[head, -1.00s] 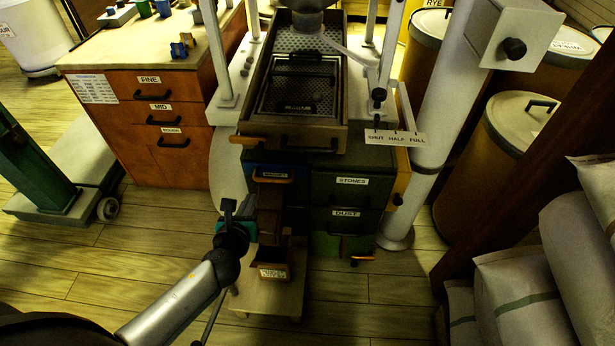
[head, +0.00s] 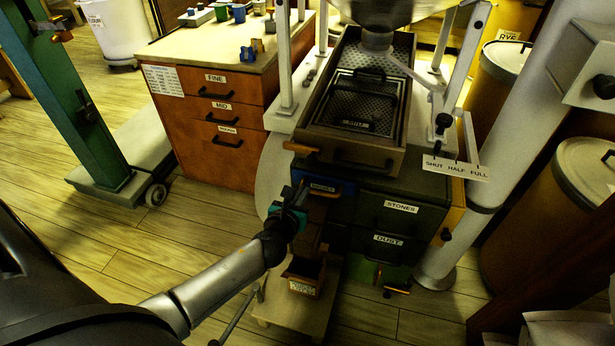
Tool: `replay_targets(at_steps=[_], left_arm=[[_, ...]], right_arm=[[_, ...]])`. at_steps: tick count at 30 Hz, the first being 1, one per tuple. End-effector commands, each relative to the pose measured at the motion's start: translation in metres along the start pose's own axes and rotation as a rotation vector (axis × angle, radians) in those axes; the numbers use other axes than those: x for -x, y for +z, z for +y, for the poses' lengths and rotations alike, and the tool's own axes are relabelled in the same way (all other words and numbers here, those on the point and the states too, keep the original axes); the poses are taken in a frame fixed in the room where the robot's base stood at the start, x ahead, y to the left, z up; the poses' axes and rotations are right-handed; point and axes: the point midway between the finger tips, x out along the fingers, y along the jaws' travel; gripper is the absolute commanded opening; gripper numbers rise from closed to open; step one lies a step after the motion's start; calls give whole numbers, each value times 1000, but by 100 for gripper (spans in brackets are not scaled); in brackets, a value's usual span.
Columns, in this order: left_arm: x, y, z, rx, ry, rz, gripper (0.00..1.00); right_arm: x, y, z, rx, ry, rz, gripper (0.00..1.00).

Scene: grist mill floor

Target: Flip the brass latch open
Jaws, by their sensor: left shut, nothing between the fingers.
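My left gripper (head: 297,193) is shut and empty, its dark fingers pointing up beside the left edge of the blue magnet drawer (head: 345,187). The gap between fingers and drawer is hard to judge. A brass-orange lever (head: 300,149) sticks out at the left front corner of the sieve box (head: 312,132), above the gripper. Another small brass piece (head: 398,291) shows low under the dust drawer (head: 385,247). I cannot tell for sure which of these is the latch. My right gripper is not in view.
The stones drawer (head: 401,208) sits right of the magnet drawer. A small open wooden box (head: 304,284) stands on a low stool (head: 275,318) below the gripper. A drawer cabinet (head: 245,165) stands at the back left.

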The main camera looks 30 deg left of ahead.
Motion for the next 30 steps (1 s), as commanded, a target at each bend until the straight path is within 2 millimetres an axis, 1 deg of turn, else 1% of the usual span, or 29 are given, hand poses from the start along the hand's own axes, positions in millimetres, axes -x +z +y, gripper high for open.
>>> replay_targets(at_steps=[1,3,13,15,21,25,30], left_arm=[[-8,-2,0,-1,1,-1,0],[-16,-2,0,0,1,-1,0],[-52,-1,0,1,1,-1,0],[-47,11,1,0,0,-2,0],[-39,30,0,0,0,-1,0],[-37,36,0,0,0,0,0],[-36,38,0,-1,0,1,0]], right_arm=[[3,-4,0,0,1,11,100],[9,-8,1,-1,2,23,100],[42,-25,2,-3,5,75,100],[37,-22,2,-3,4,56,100],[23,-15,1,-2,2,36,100],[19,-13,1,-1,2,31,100],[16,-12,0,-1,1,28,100]])
